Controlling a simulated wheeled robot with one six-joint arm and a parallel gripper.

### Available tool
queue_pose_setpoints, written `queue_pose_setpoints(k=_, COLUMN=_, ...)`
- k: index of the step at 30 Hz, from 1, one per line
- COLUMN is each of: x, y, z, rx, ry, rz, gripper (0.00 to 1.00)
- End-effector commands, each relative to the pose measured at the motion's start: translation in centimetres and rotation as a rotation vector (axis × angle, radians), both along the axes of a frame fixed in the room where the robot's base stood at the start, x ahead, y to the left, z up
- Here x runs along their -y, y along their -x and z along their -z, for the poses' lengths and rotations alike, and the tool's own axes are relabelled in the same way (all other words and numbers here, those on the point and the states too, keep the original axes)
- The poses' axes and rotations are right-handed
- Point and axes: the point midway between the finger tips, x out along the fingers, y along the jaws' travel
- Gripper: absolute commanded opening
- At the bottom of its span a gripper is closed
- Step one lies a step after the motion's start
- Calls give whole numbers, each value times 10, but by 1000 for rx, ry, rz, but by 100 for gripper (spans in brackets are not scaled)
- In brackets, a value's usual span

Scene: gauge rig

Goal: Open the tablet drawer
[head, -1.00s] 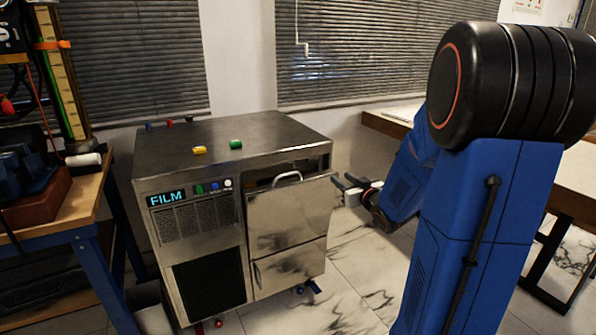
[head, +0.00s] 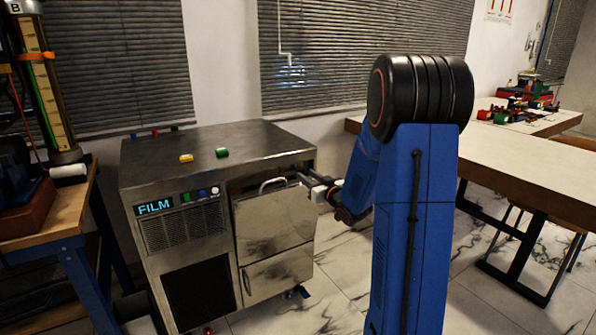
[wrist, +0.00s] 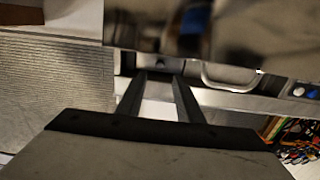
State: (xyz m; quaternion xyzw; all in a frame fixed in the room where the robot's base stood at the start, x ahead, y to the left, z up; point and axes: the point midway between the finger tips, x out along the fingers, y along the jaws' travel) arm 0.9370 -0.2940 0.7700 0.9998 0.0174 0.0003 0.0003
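A steel cabinet (head: 175,160) with a lit "FILM" display stands left of centre in the head view. Its right side has an upper front (head: 275,222) and a lower front (head: 278,278). A light bar handle (head: 273,184) sits at the top edge of the upper front, below a dark gap. No label marks a tablet drawer. My gripper (head: 308,180) is at the right end of that top edge, right of the handle. In the wrist view my gripper (wrist: 158,82) has two fingers apart with nothing between them. The handle (wrist: 230,80) shows right of the fingers; contact cannot be told.
A blue-framed workbench (head: 62,215) stands close at the left. A wooden table (head: 520,165) with coloured items is at the right. Marble floor in front of the cabinet's right side is mostly clear.

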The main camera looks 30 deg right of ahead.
Motion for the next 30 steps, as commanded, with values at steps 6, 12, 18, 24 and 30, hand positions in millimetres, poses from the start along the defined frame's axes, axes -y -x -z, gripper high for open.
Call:
queue_pose_setpoints(k=6, x=-2, y=-39, z=0, rx=0, ry=0, rz=-1, gripper=33)
queue_pose_setpoints(k=12, x=-2, y=-63, z=1, rx=-1, ry=-1, rz=0, gripper=33)
queue_pose_setpoints(k=18, x=-3, y=-74, z=0, rx=0, ry=0, rz=0, gripper=33)
queue_pose_setpoints(k=24, x=-3, y=-75, z=0, rx=-1, ry=0, rz=1, gripper=33)
queue_pose_setpoints(k=30, x=-3, y=-75, z=0, rx=-1, ry=0, rz=1, gripper=4)
